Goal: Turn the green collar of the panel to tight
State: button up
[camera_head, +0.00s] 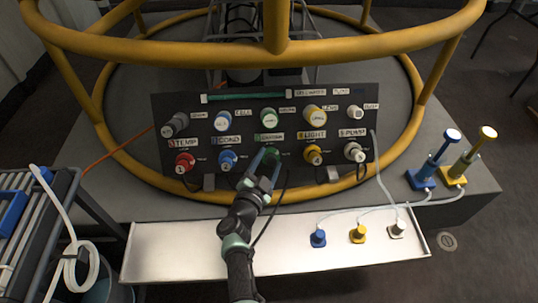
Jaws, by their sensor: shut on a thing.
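The dark panel (338,95) stands upright inside the yellow ring frame, with two rows of round fittings and white labels. My gripper (268,156) reaches up from below to the middle of the lower row, between the blue and yellow collars. It is shut on the green collar there, which is mostly hidden behind the fingers, so I cannot tell how far it is turned. The red collar (185,163) and blue collar (227,160) are to the left. The yellow collar (313,154) and a pale collar (355,152) are to the right.
The yellow frame (330,50) crosses above the panel. A white tray (160,250) lies below, with blue (318,239), yellow (358,234) and white (397,229) plugs on cables. A rack (40,220) is left.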

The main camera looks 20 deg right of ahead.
jog(key=m+g+p, duration=0.1)
jog(key=m, duration=0.1)
jog(key=m+g, duration=0.1)
jog(key=m, duration=0.1)
jog(key=shift+w+a+r+p, duration=0.15)
jog(key=shift+r+p, duration=0.05)
jog(key=shift+p, duration=0.15)
jog(key=shift+m+g+p, duration=0.55)
jog(key=shift+m+g, duration=0.45)
jog(key=shift+m, duration=0.5)
jog(key=shift+w, duration=0.1)
jog(key=o, duration=1.4)
jog(key=shift+c, duration=0.2)
